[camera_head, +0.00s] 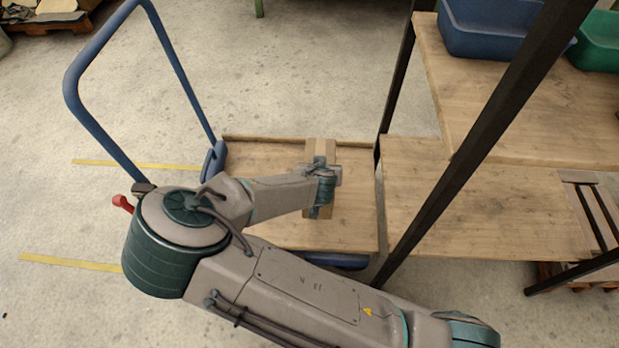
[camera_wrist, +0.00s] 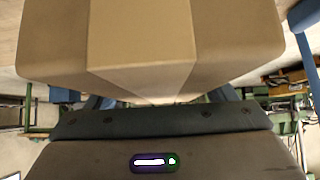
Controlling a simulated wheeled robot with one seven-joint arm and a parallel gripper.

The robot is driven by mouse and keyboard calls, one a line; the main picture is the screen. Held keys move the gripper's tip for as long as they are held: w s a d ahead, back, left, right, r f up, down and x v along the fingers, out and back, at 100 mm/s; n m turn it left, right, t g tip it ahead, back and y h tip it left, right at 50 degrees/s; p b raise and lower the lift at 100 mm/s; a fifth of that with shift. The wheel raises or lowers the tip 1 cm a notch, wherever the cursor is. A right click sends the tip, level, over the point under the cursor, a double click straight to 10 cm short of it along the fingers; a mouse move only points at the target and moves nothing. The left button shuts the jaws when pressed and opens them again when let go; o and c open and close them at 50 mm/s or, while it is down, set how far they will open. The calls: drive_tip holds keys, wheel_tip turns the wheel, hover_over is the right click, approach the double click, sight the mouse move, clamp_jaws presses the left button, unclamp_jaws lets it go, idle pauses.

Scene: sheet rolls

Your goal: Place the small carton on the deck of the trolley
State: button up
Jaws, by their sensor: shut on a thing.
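The small carton (camera_head: 320,151) is a brown cardboard box with a lighter tape band. In the head view it shows over the wooden deck (camera_head: 270,232) of the trolley, partly hidden by my wrist. My gripper (camera_head: 322,184) is shut on the carton. In the wrist view the carton (camera_wrist: 225,35) fills the top of the picture, close in front of the gripper; the fingertips are hidden. I cannot tell whether the carton touches the deck or hangs above it. The trolley's blue push handle (camera_head: 84,109) rises at the left.
A shelf rack with a dark post (camera_head: 470,145) and wooden shelves (camera_head: 480,215) stands close to the deck's right edge. Blue (camera_head: 490,32) and green (camera_head: 598,42) bins sit on its upper shelf. Bare deck shows left and right of the carton. Yellow lines mark the floor.

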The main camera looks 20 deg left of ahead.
drive_tip(key=a+f+b, duration=0.4)
drive_tip(key=a+f, duration=0.6)
drive_tip(key=a, duration=0.1)
drive_tip(key=shift+s+a+f, duration=0.3)
drive_tip(key=shift+s+f, duration=0.1)
drive_tip(key=shift+s, duration=0.05)
drive_tip(key=o, duration=1.9)
drive_tip(key=shift+f, duration=0.15)
drive_tip(key=shift+c, duration=0.2)
